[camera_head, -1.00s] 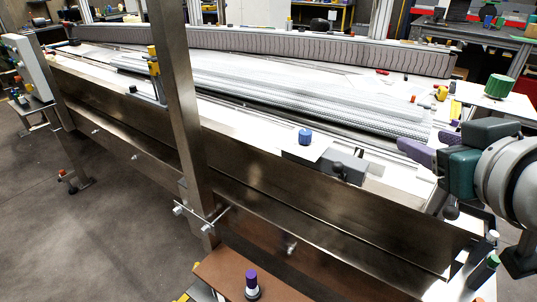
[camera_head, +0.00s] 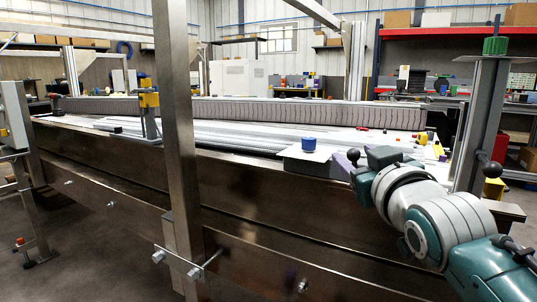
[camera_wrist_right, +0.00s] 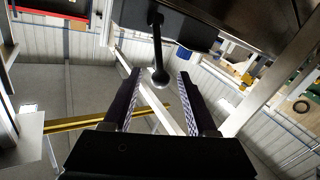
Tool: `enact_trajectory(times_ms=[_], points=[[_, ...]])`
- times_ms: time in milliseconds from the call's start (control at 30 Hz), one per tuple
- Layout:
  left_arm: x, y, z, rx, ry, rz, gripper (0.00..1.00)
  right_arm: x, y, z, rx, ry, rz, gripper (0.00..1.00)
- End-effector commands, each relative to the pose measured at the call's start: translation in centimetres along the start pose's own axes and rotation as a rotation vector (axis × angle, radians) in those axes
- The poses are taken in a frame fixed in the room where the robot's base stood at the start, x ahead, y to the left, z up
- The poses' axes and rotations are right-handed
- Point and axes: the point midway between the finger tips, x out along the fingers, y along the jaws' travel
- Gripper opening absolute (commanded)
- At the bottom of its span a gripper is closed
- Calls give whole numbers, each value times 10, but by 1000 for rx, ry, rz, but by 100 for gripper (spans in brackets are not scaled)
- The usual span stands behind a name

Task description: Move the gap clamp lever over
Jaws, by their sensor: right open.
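The gap clamp lever (camera_wrist_right: 157,45) is a dark rod with a black ball end (camera_wrist_right: 160,77), in the right wrist view. It runs from a dark block (camera_wrist_right: 172,18) at the top of that view. My right gripper (camera_wrist_right: 159,74) is open, with its two purple-and-checked fingers on either side of the ball; a gap shows on both sides. In the head view a black ball (camera_head: 353,155) shows by the right gripper, beside the machine's front edge; the fingers are largely hidden by the hand and clamp. My left gripper is not in view.
A blue knob (camera_head: 308,144) sits on a plate left of the right gripper. A post with a green knob (camera_head: 495,46) and a black ball handle (camera_head: 491,169) stands close right of my arm.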

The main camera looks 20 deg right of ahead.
Motion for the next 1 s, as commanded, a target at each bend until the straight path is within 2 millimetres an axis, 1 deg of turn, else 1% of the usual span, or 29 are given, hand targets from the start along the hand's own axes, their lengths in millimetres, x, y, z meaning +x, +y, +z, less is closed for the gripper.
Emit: enact_trajectory(times_ms=[33, 100, 200, 300, 433, 667, 1000], points=[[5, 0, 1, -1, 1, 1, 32, 10, 0, 2, 0, 2, 0, 58], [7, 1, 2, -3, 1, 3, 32, 21, 0, 2, 0, 1, 0, 58], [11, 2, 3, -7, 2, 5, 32, 34, -1, 2, 0, -1, 0, 58], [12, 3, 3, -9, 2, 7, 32, 42, 0, 1, -1, 0, 0, 58], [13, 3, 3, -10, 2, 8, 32, 46, 0, 1, 0, -1, 0, 58], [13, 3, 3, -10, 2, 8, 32, 46, 0, 1, 0, -1, -1, 58], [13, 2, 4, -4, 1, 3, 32, 46, 0, 1, 0, -2, -1, 20]])
